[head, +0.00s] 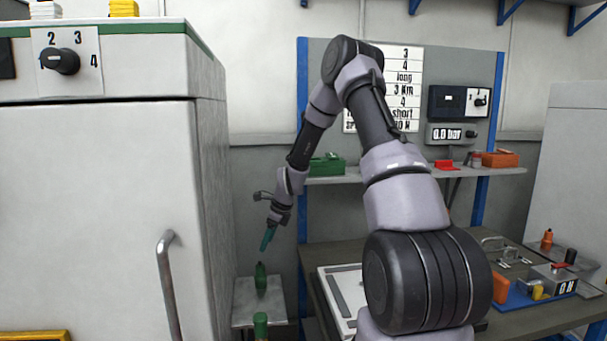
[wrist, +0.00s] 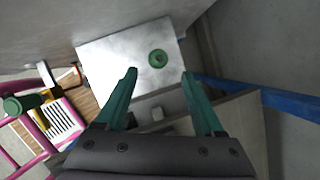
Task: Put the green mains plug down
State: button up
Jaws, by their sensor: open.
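The green mains plug (head: 260,277) stands upright on a small pale metal stand (head: 245,296) between the white cabinet and the workbench. In the wrist view it shows from above as a green round shape (wrist: 158,57) on the bright metal plate (wrist: 105,57). My gripper (head: 267,240) has teal fingers and hangs above the plug, pointing down, with a visible gap between them. In the wrist view my gripper (wrist: 160,74) is open, with nothing held between its fingers. The plug appears just beyond the fingertips.
Another green cylinder (head: 260,325) shows lower in the head view. The white cabinet (head: 100,200) stands close on the left. The workbench (head: 530,315) with several fittings is on the right. A shelf (head: 425,173) holds a green box (head: 327,165). A pink frame (wrist: 30,140) shows in the wrist view.

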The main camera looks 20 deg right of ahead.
jog(key=s+d+r+n+t+h, duration=0.1)
jog(key=s+r+n, duration=0.5)
jog(key=r, duration=0.7)
jog(key=s+r+n+t, duration=0.1)
jog(key=s+r+n, duration=0.5)
jog(key=r, duration=0.7)
jog(key=s+r+n+t, duration=0.1)
jog(key=s+r+n, duration=0.3)
jog(key=s, duration=0.7)
jog(key=s+d+r+n+t, duration=0.1)
jog(key=s+r+n, duration=0.3)
jog(key=s, duration=0.7)
jog(key=shift+s+d+r+n, duration=0.2)
jog(key=shift+s+r+n, duration=0.2)
jog(key=shift+r, duration=0.3)
jog(key=shift+w, duration=0.1)
